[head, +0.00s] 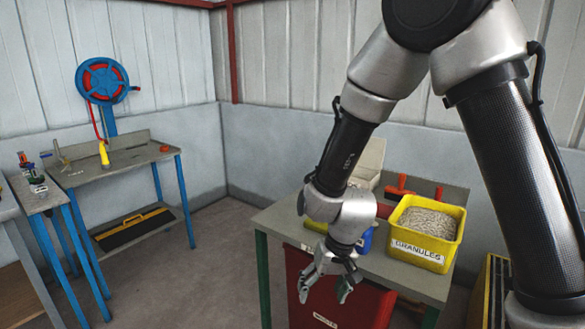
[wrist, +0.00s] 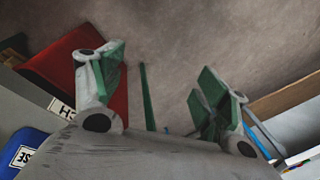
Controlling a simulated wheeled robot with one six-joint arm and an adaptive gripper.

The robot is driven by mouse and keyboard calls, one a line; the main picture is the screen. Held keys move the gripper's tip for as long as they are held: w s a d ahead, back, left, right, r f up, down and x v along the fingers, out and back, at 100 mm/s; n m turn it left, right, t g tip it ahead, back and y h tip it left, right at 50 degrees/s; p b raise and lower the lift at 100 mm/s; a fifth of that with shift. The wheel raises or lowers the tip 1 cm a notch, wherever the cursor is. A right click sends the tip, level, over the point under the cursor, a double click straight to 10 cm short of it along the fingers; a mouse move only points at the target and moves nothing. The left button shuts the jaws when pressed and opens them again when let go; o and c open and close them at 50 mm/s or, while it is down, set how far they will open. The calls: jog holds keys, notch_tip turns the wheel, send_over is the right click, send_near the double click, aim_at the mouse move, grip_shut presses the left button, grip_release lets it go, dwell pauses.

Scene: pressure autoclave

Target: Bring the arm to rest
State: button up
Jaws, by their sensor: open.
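My gripper (head: 325,285) is at the end of my arm, in front of the grey table's (head: 433,285) front left part and above a red bin (head: 365,302). It points downward, its fingers are spread apart, and nothing is between them. In the wrist view my gripper (wrist: 160,85) also shows open, with green pads on both fingers and bare floor beyond. The arm is bent at the elbow and reaches down over the table's edge.
A yellow "GRANULES" box (head: 423,235) stands on the table, close to the right of my forearm. A blue item (head: 366,240) sits partly hidden behind the wrist. A pale bin (head: 368,160) is behind. A blue-legged bench (head: 120,165) stands far left; the floor (head: 190,265) between is clear.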

jog(key=s+d+r+t, duration=0.1)
jog(key=s+d+r, duration=0.3)
jog(key=d+r, duration=0.5)
jog(key=s+d+r+m+t+h, duration=0.1)
jog(key=s+d+r, duration=0.3)
jog(key=d+r, duration=0.5)
jog(key=s+d+r+t+h, duration=0.1)
jog(key=s+d+r+t, duration=0.1)
jog(key=s+d+r, duration=0.3)
jog(key=d+r, duration=0.4)
jog(key=d, duration=0.2)
jog(key=shift+r+m, duration=0.3)
jog(key=shift+m, duration=0.1)
